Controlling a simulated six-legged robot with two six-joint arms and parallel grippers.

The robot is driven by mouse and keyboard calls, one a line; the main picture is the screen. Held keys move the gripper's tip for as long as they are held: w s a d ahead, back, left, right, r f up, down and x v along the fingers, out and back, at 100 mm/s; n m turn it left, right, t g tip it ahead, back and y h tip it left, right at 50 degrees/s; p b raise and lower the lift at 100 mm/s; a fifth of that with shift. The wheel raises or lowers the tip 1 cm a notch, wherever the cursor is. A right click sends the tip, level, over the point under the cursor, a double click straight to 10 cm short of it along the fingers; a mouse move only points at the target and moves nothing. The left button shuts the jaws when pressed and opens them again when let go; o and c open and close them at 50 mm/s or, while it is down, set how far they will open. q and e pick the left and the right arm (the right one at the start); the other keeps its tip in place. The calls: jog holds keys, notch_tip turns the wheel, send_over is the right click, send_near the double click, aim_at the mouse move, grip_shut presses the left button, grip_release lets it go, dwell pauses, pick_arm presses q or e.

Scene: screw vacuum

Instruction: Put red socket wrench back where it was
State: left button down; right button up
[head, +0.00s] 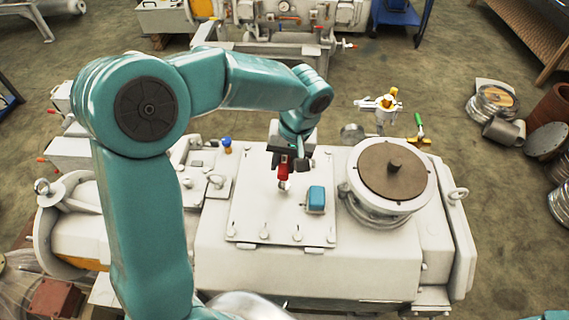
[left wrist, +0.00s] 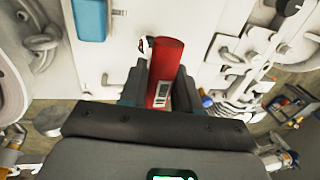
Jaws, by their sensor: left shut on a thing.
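The red socket wrench (head: 284,166) is in my left gripper (head: 288,158), over the white cover plate on top of the machine. Its red handle (left wrist: 164,72) also shows in the left wrist view, between the fingers of my left gripper (left wrist: 158,92). The gripper is shut on it. A small metal end of the wrench points down toward the plate in the head view; I cannot tell whether it touches the plate. My right gripper is not in view.
A blue box-shaped part (head: 316,199) sits on the cover plate (head: 262,222), right of the wrench. A round brown-topped flange (head: 393,172) stands further right. Several bolts line the plate's front edge. A valve with a green handle (head: 419,124) is behind the flange.

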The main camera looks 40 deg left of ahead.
pick_arm(q)
jog(key=shift+f, duration=0.55)
jog(key=shift+w+f, duration=0.15)
jog(key=shift+f, duration=0.15)
jog(key=shift+a, duration=0.1)
jog(key=shift+f, duration=0.15)
jog(key=c, duration=1)
grip_release()
jog(key=shift+o, duration=1)
